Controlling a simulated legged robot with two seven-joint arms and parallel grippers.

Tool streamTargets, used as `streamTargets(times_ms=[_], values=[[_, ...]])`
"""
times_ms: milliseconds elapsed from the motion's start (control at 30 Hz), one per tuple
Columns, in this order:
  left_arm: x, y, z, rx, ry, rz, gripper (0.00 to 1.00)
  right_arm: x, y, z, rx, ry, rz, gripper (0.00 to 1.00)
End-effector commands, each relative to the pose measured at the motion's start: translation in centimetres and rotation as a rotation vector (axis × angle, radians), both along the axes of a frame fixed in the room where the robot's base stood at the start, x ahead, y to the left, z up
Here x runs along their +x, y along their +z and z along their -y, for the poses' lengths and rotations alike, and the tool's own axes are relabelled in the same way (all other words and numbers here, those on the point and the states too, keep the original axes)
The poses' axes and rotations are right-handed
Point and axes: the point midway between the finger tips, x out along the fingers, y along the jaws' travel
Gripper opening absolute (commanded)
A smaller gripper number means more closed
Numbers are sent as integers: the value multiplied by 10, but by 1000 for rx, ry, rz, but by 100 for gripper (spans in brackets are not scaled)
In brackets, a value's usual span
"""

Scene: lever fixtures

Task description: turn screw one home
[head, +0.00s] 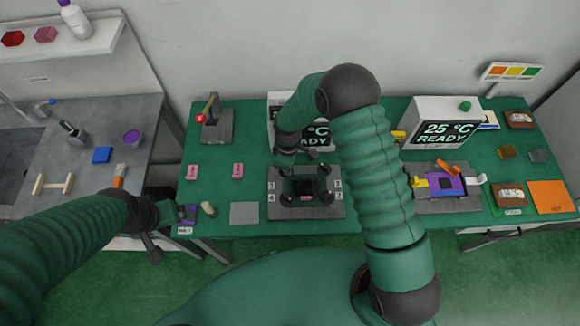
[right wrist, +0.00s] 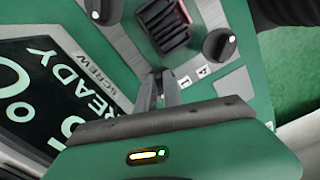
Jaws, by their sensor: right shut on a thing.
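The screw fixture (head: 305,212) is a grey plate with a dark block in the middle and numbered labels at its sides. Dark round screw knobs sit at its corners, one of them at the front right (head: 327,198). In the right wrist view, two knobs show clear of my fingers, one at the top left (right wrist: 103,10) and one at the right (right wrist: 220,45). My right gripper (head: 285,171) is at the far left corner; its fingers (right wrist: 160,82) are shut on a screw knob that they mostly hide. My left gripper (head: 187,213) is at the table's left front edge.
A display reading READY (right wrist: 45,85) stands close behind the fixture. A second display (head: 445,128) and a purple-and-yellow fixture (head: 440,186) are to the right. Pink blocks (head: 238,170) and a grey pad (head: 244,213) lie to the left.

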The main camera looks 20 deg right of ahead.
Motion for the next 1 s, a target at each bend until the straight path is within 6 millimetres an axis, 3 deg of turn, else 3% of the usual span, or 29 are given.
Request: streamTargets(times_ms=[1000], values=[[0,-22,0,0,0,0,88,5,3,-6,10,-960,13,0]])
